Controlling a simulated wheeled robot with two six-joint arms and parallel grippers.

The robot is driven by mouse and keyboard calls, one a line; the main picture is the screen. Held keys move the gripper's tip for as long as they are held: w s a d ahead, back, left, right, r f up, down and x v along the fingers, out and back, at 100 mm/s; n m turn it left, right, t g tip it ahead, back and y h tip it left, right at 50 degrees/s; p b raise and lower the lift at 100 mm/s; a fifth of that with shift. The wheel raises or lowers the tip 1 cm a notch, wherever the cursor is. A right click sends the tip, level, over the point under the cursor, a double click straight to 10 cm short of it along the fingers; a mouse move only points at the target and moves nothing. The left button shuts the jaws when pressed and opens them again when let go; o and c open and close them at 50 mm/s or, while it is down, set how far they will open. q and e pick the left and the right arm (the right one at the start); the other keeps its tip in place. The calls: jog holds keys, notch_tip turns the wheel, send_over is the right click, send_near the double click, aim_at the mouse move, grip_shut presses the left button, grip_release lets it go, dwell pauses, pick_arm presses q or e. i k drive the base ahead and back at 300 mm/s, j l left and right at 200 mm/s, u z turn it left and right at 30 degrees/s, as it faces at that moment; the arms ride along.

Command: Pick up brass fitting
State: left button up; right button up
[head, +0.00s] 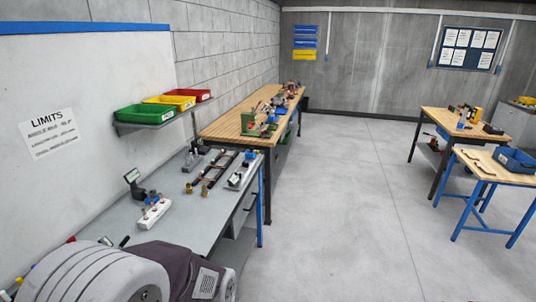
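Two small brass-coloured pieces, which look like brass fittings (189,188), stand close together on the grey workbench (112,222) at the left, near its right edge. Just behind them lies a frame of dark and copper-coloured tubes (214,170). A white block (152,212) nearer to me carries more small copper or brass pieces and blue parts, too small to tell apart. Neither of my grippers shows in the head view. A large grey rounded body at the bottom left covers the near part of the bench.
A small display on a stand (133,181) stands on the bench. Green (146,114), yellow (170,102) and red bins sit on a wall shelf. A wooden workbench (226,123) with tools stands beyond. The middle floor is clear.

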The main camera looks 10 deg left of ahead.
aim_at(189, 190)
jog(key=i+u, duration=0.1)
jog(key=i, duration=0.65)
jog(key=i+l+u, duration=0.15)
jog(key=i, duration=0.65)
jog(key=i+u, duration=0.2)
jog(key=u, duration=0.25)
jog(key=i+u, duration=0.2)
jog(key=u, duration=0.3)
jog(key=i+l+u, duration=0.1)
jog(key=u, duration=0.35)
jog(key=i+l+u, duration=0.2)
jog(key=u, duration=0.25)
jog(key=i+u, duration=0.15)
jog(key=u, duration=0.2)
jog(key=i+l+u, duration=0.1)
jog(key=u, duration=0.25)
jog(key=i+l+u, duration=0.15)
jog(key=u, duration=0.15)
